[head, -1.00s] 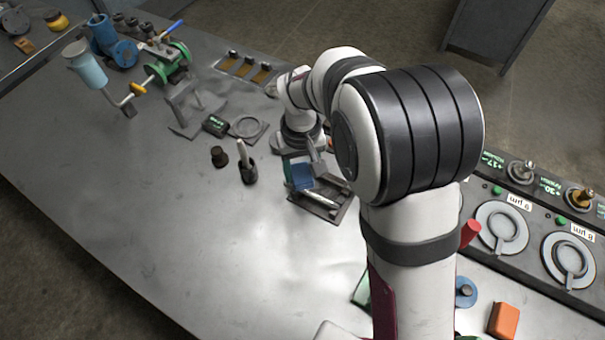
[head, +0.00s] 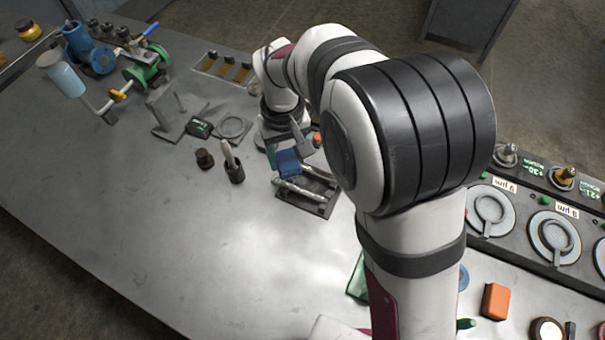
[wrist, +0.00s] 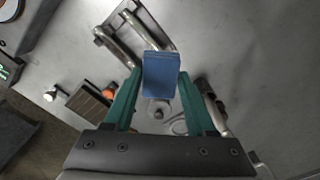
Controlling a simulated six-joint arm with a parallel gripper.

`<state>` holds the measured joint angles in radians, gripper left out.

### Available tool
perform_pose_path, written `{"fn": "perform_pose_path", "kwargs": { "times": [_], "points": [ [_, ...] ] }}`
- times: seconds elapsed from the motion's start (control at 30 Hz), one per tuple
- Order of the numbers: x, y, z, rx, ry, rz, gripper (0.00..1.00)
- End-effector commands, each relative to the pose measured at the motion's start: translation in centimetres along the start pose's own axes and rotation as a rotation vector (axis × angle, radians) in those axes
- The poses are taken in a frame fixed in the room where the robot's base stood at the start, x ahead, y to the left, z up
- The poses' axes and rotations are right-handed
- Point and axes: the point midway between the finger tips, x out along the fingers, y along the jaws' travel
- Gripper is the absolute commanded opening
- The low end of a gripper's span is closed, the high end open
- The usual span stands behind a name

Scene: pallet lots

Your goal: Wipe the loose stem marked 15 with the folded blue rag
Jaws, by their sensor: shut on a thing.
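My gripper (wrist: 160,78), with green fingers, is shut on the folded blue rag (wrist: 161,72), which fills the space between the fingertips. In the head view the rag (head: 288,162) is at the back left part of a dark tray (head: 318,209). A silver stem (head: 300,190) lies in the tray near its front. In the wrist view two metal rods (wrist: 119,49) (wrist: 150,28) lie in the tray beyond the rag. I cannot read a 15 on either, nor tell whether the rag touches one.
A black cup with a light-coloured tool (head: 235,172) and a dark knob (head: 204,158) stand left of the tray. A green valve assembly (head: 145,70) stands at the back left. Ring gauges (head: 490,210) and an orange block (head: 495,300) are at right. The front left table is clear.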

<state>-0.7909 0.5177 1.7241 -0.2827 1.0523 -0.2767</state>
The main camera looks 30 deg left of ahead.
Motion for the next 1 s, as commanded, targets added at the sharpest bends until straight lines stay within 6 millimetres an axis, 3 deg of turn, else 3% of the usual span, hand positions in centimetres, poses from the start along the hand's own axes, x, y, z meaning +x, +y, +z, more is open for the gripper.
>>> {"fn": "perform_pose_path", "kwargs": {
  "times": [0.43,0.7,1.0],
  "points": [
    [0.0,0.1,0.0,0.000,0.000,0.000,0.04],
    [0.1,4.9,-2.8,0.004,0.001,0.000,0.04],
    [1.3,5.3,-3.0,0.000,-0.002,-0.001,0.04]
  ]
}}
